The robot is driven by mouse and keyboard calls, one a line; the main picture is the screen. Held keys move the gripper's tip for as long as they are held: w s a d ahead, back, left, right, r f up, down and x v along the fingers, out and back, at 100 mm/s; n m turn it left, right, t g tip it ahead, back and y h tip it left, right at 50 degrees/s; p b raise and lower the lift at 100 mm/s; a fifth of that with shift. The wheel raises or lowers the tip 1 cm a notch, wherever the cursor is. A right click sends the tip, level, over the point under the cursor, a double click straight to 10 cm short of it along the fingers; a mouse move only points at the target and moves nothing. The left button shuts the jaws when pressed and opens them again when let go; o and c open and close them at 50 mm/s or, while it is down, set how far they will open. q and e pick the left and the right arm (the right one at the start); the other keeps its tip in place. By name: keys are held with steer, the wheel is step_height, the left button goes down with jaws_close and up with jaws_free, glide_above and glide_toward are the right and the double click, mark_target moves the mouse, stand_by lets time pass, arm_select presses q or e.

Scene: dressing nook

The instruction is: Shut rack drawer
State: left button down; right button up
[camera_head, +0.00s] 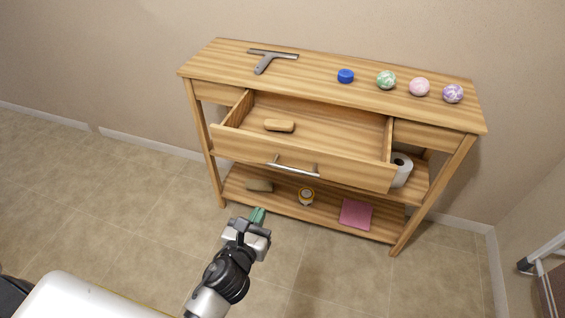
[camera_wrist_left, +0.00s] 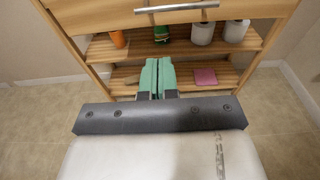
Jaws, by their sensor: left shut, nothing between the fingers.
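The wooden rack (camera_head: 455,118) stands against the wall with its wide drawer (camera_head: 240,144) pulled well out. The drawer front carries a silver bar handle (camera_head: 293,169), and a tan block (camera_head: 279,125) lies inside on the left. The handle (camera_wrist_left: 177,8) also shows at the top of the left wrist view. My left gripper (camera_head: 258,215) is shut and empty, its green fingers in front of and below the drawer, apart from it. In the left wrist view its fingers (camera_wrist_left: 158,76) are together, pointing toward the lower shelves. My right gripper is in neither view.
On the rack top lie a squeegee (camera_head: 268,58), a blue round item (camera_head: 345,76) and three marbled balls (camera_head: 419,87). Shelves below hold a paper roll (camera_head: 402,169), a pink cloth (camera_head: 356,213) and other items. The tiled floor (camera_head: 110,190) in front is clear.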

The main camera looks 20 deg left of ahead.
arm_select(q)
steer(key=w, duration=1.3)
steer(key=shift+w+d+f+p, duration=0.2)
steer(key=shift+w+f+p, duration=0.15)
steer(key=shift+p, duration=0.1)
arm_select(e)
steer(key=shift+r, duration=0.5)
